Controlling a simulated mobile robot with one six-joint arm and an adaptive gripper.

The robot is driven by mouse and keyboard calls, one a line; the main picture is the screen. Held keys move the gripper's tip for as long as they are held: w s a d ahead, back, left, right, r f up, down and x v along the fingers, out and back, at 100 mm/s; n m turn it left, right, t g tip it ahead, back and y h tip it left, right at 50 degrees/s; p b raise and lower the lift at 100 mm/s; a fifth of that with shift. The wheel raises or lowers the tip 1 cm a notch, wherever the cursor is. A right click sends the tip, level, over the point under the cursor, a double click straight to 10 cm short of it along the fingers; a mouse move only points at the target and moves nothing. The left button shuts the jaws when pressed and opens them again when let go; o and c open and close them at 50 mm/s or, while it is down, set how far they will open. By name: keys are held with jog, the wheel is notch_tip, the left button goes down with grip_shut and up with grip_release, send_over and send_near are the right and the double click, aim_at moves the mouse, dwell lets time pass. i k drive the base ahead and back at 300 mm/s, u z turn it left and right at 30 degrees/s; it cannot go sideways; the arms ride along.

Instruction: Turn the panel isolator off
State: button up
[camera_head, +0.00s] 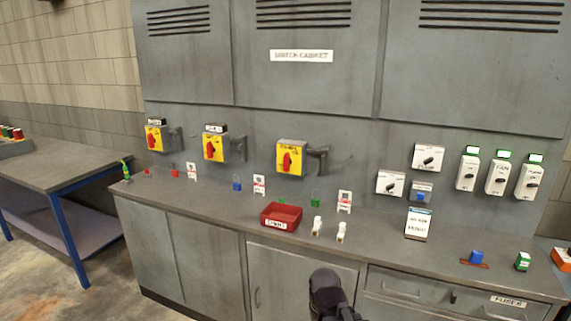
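Three yellow isolators with red rotary handles are on the grey cabinet front: a left one (155,139), a middle one (214,148) and a right one (290,158). The left and middle ones have small label plates above them. The right one has small writing on its yellow face. All this writing is too small to read, so I cannot tell which is the panel isolator. The red handles look roughly upright. My gripper (328,290) is a dark shape at the bottom edge, below and in front of the worktop, apart from the isolators. Its fingers cannot be made out.
The worktop (215,206) holds a red tray (281,216), small padlocks, tags, white pieces (341,232) and a sign card (418,224). White switch boxes (467,171) are at the right. A blue-legged bench (60,168) stands left. Floor shows at lower left.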

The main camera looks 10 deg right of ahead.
aim_at(287, 161)
jog(key=k, duration=1.3)
jog(key=z, duration=0.45)
jog(key=i, duration=1.9)
jog(key=u, duration=0.65)
